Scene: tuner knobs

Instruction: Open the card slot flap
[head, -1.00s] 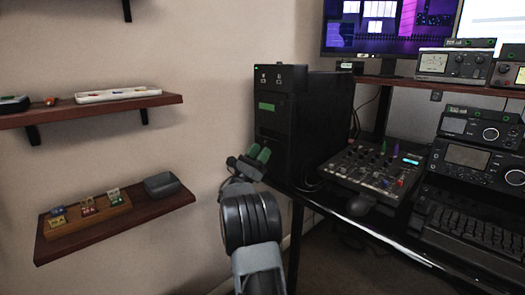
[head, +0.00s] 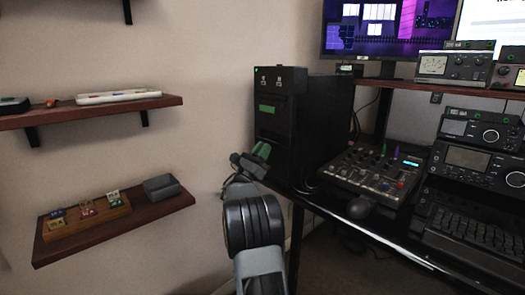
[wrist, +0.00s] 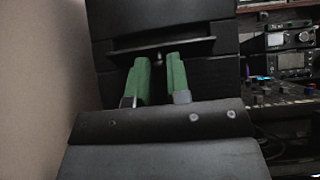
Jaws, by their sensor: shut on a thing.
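The black tower unit (head: 322,115) stands at the left end of the desk, with a small green display on its front. In the wrist view the card slot flap (wrist: 190,46) is a dark ledge across the unit's front, with a small light knob at its lower middle. My gripper (wrist: 160,66) has its two green fingers on either side of this knob and is shut on it. The exact contact is too small to see. In the head view my gripper (head: 262,152) is against the lower front of the unit and hides much of the flap.
Two wall shelves are on the left; the lower (head: 160,209) holds a grey bin (head: 163,188) and a wooden card rack (head: 85,219). A mixer (head: 375,172) and radios stand right of the unit. The wall side left of my gripper is clear.

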